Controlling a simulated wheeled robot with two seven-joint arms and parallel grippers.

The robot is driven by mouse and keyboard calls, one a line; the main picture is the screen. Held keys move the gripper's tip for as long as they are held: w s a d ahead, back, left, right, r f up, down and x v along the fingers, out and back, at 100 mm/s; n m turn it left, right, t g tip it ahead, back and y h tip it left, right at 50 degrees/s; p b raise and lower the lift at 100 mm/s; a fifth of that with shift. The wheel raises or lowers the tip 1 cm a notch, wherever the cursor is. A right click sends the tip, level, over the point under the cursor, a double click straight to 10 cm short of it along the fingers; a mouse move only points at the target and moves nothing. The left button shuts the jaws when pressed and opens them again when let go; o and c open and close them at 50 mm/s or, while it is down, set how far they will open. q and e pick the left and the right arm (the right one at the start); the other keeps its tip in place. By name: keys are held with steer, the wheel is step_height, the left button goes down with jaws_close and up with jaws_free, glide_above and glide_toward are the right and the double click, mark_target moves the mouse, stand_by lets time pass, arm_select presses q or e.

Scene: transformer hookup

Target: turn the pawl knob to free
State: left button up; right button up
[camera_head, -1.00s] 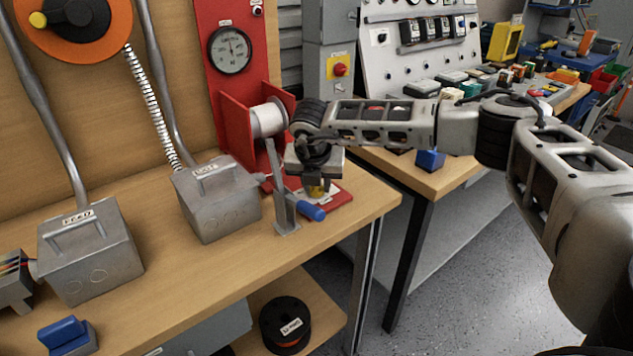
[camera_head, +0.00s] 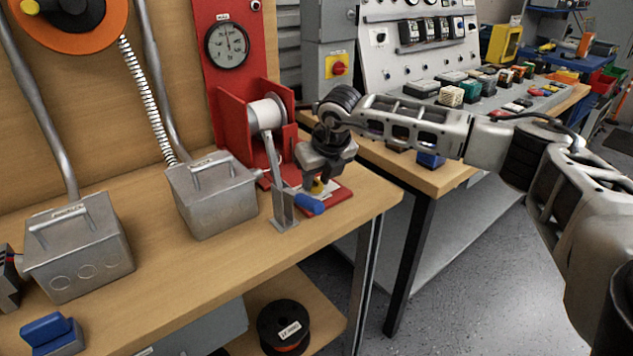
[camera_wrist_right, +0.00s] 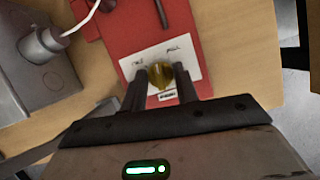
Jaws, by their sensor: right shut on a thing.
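The pawl knob (camera_wrist_right: 160,74) is a small yellow-brass knob on a white label plate (camera_wrist_right: 185,58) of the red winch base (camera_wrist_right: 150,25). In the head view the knob (camera_head: 318,187) shows just under my right gripper (camera_head: 316,183). In the right wrist view my right gripper (camera_wrist_right: 160,83) has a finger on each side of the knob and is shut on it. The lettering on the plate is too small to read surely. My left gripper is not in view.
A red stand with a white drum (camera_head: 267,115) and a blue-handled lever (camera_head: 309,204) stand close to my right gripper. Grey metal boxes (camera_head: 212,200) sit to the left. The table's right edge is near, with a gap before the second bench.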

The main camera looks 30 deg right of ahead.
steer(key=n+y, duration=0.1)
steer(key=n, duration=0.1)
steer(key=n+y, duration=0.1)
steer(key=n, duration=0.2)
steer(key=shift+d+n, duration=0.2)
steer(key=shift+n, duration=0.1)
steer(key=n+g, duration=0.1)
steer(key=n, duration=0.1)
steer(key=n+y, duration=0.1)
steer(key=n, duration=0.1)
steer(key=shift+w+d+n+g+y, duration=0.1)
steer(key=shift+n+g+y, duration=0.2)
steer(key=shift+g, duration=0.1)
steer(key=o, duration=1)
steer(key=shift+c, duration=0.2)
